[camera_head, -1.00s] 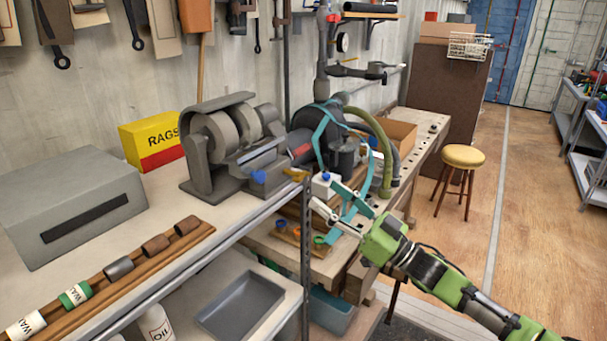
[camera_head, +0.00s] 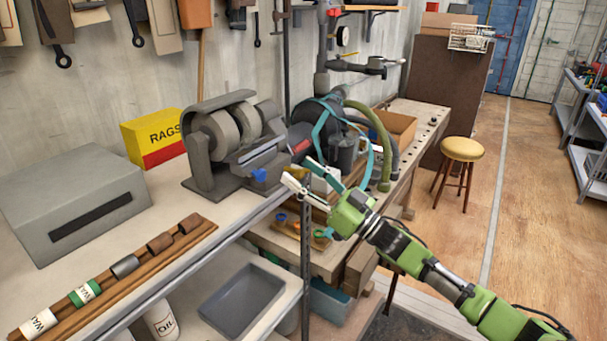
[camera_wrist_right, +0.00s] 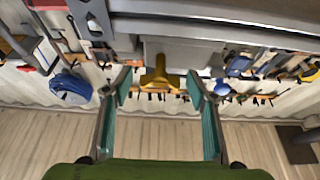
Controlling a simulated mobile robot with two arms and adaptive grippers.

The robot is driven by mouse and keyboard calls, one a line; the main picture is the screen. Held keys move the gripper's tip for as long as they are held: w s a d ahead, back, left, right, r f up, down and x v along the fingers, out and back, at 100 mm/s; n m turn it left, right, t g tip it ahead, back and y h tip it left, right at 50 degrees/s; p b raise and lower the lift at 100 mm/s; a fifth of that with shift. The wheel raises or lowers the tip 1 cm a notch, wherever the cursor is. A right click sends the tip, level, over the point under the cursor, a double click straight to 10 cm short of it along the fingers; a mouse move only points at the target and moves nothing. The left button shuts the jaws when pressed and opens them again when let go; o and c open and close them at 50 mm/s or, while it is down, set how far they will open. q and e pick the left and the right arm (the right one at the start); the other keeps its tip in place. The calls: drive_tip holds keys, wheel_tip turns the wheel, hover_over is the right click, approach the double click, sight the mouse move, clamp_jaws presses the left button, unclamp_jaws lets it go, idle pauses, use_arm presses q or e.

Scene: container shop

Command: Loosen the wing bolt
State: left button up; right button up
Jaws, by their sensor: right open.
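A yellow, wing-shaped bolt (camera_wrist_right: 160,76) shows in the right wrist view, centred between the fingers and just beyond their tips, mounted on a grey part. In the head view it is mostly hidden by the fingers at the right end of the grey bench grinder (camera_head: 232,140). A blue knob (camera_head: 259,176) sits on the grinder's front. My right gripper (camera_head: 299,173) is open and empty, its fingers pointing at the grinder's right end. In the right wrist view the fingers (camera_wrist_right: 159,82) stand apart on either side of the bolt, with no contact visible. My left gripper is out of view.
A grey box (camera_head: 75,195) and a wooden rack (camera_head: 160,262) are at the left. Hoses (camera_head: 384,150) and a workbench (camera_head: 425,112) lie beyond the gripper. The floor around the stool (camera_head: 462,150) is open.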

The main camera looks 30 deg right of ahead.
drive_tip(key=c, duration=1.1)
drive_tip(key=shift+n, duration=0.3)
drive_tip(key=n+g+y+b, duration=0.1)
drive_tip(key=n+y+b, duration=0.1)
drive_tip(key=n+b, duration=0.1)
drive_tip(key=shift+f+n, duration=0.15)
drive_tip(key=shift+n, duration=0.45)
drive_tip(key=n+g+y+b, duration=0.1)
drive_tip(key=n, duration=0.2)
drive_tip(key=n+g+y+b, duration=0.1)
drive_tip(key=n+g+b, duration=0.1)
drive_tip(key=n, duration=0.2)
drive_tip(key=shift+n+y, duration=0.3)
drive_tip(key=n+g+b, duration=0.1)
drive_tip(key=n, duration=0.1)
drive_tip(key=n+g, duration=0.1)
drive_tip(key=n, duration=0.2)
drive_tip(key=shift+y+b, duration=0.3)
drive_tip(key=shift+b, duration=0.05)
drive_tip(key=n+g, duration=0.1)
drive_tip(key=n, duration=0.1)
drive_tip(key=n+g, duration=0.1)
drive_tip(key=n, duration=0.2)
drive_tip(key=shift+h, duration=0.4)
